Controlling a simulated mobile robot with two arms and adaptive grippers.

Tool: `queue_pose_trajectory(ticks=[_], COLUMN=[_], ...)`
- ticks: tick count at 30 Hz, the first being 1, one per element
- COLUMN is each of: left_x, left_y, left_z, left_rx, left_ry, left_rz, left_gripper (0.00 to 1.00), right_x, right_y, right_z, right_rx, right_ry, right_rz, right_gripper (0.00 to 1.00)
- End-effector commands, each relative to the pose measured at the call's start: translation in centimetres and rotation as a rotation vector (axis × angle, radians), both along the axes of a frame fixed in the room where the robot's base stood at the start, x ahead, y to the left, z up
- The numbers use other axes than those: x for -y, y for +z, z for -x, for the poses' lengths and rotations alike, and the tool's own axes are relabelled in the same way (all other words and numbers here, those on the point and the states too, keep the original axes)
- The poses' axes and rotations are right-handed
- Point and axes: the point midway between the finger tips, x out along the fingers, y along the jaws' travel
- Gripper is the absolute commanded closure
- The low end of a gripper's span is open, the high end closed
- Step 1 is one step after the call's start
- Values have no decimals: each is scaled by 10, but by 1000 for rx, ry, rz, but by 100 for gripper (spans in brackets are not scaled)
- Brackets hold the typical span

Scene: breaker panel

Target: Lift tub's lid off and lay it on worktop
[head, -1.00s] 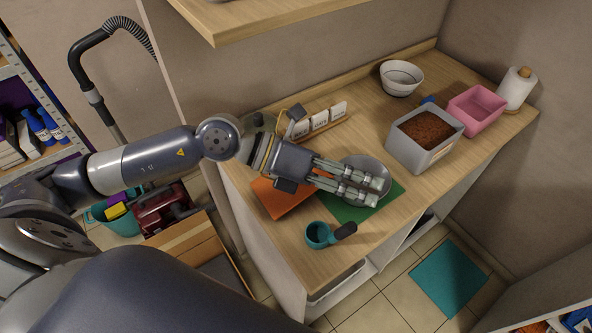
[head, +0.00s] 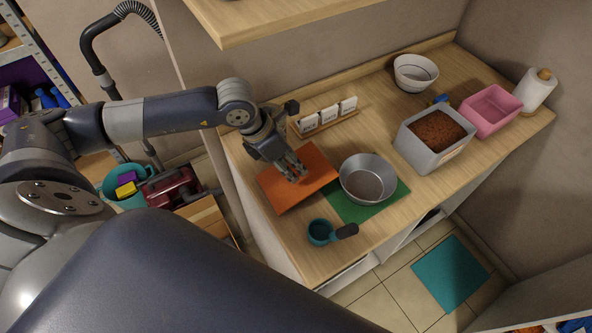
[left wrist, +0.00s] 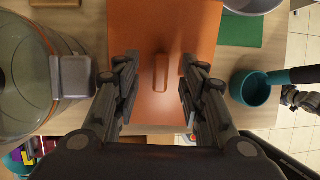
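The orange square lid (head: 312,178) lies flat on the worktop (head: 392,208), with a bar handle (left wrist: 161,72) at its middle. The tub appears to be the grey square container (head: 408,148) farther right; it is open at the top and holds brown, crumbly stuff. My left gripper (head: 292,172) points down over the lid. In the left wrist view its fingers (left wrist: 158,88) are spread on either side of the handle, with nothing between them but the view of the handle. A grey jointed part (left wrist: 298,97) at the right edge may be my right gripper; its fingers are unclear.
A metal bowl (head: 367,178) stands on a green mat (head: 392,198) beside the lid. A teal scoop (head: 320,232) lies near the front edge. A pink bin (head: 490,110), white bowl (head: 414,73) and paper roll (head: 533,90) stand farther right. A large round clear vessel (left wrist: 30,85) is close by.

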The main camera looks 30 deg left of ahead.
Motion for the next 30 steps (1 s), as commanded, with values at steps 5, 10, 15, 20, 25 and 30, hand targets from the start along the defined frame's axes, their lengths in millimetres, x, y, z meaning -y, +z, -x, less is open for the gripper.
queue_pose_trajectory(ticks=[5, 10, 15, 20, 25, 30], left_x=[6, 6, 6, 6, 6, 6], left_y=[-16, -18, -18, -18, -18, -16], left_z=[-4, -5, -4, -4, -5, -5], left_rx=[-2, -1, -1, -1, -1, 0], left_ry=[-1, -1, 0, 0, 0, 0], left_rz=[3, 3, 3, 3, 3, 3], left_gripper=[62, 62, 84, 100, 100, 100], right_x=[-2, -4, -5, -5, -5, -5], right_y=[7, 6, 6, 6, 7, 5], right_z=[0, 0, 0, -1, -1, -1], right_rx=[0, 0, 1, 1, 2, 2], right_ry=[0, -1, 1, 1, 0, 0], right_rz=[-3, -5, -6, -6, -6, -6], right_gripper=[60, 60, 60, 60, 60, 60])
